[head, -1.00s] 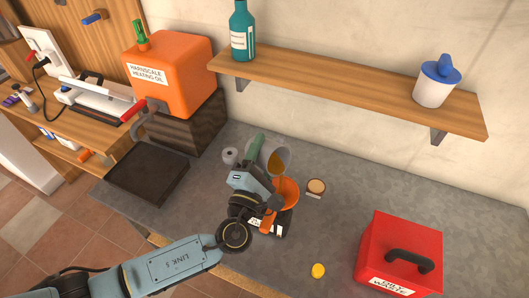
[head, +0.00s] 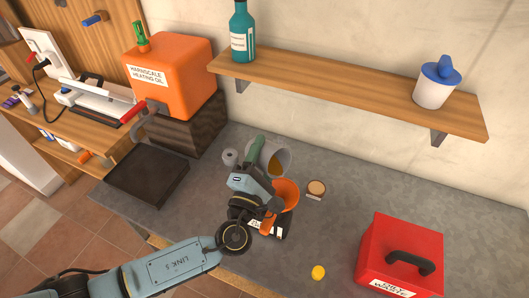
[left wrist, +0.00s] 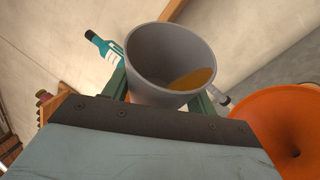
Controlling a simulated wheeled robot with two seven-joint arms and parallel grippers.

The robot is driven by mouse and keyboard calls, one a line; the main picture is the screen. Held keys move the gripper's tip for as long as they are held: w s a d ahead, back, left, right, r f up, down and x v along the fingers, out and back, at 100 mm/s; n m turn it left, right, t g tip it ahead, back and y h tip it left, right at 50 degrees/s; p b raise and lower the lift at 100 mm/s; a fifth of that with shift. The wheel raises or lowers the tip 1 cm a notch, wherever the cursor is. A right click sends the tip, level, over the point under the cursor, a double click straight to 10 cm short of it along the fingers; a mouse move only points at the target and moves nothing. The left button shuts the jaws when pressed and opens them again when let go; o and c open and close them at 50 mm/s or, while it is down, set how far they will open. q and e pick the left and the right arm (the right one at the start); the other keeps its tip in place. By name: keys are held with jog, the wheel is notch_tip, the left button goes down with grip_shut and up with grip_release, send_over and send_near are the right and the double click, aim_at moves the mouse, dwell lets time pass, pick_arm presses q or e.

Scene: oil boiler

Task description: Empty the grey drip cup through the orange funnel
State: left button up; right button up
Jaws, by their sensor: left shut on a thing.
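The grey drip cup (head: 283,158) is held between the green fingers of my left gripper (head: 259,155). The cup is tilted toward the right, with its mouth above and beside the orange funnel (head: 287,192). In the left wrist view the cup (left wrist: 150,55) shows amber oil (left wrist: 192,79) lying along its lower right side, and the funnel (left wrist: 285,125) is empty-looking, to the right. No falling stream is clear now. The funnel sits on a dark container with a white label (head: 256,225), partly hidden by my left wrist. My right gripper is out of view.
A red waste box (head: 400,250) stands at the right, with a yellow cap (head: 318,272) near it. A small round tan-topped jar (head: 316,188) is right of the funnel. A black tray (head: 147,175) lies left. A wooden shelf (head: 350,88) overhangs behind.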

pick_arm(q)
jog(key=shift+s+d+f+m+t+h+b, duration=0.15)
jog(key=shift+m+h+b, duration=0.15)
jog(key=shift+m+b, duration=0.25)
jog(key=shift+f+m+t+h+b, duration=0.1)
jog(key=shift+m+t+h+b, duration=0.2)
jog(key=shift+m, duration=0.4)
jog(key=shift+s+d+f+m+t+h+b, duration=0.15)
jog(key=shift+m+h+b, duration=0.15)
jog(key=shift+m+b, duration=0.3)
dwell(1.8)
jog(key=shift+w, duration=0.1)
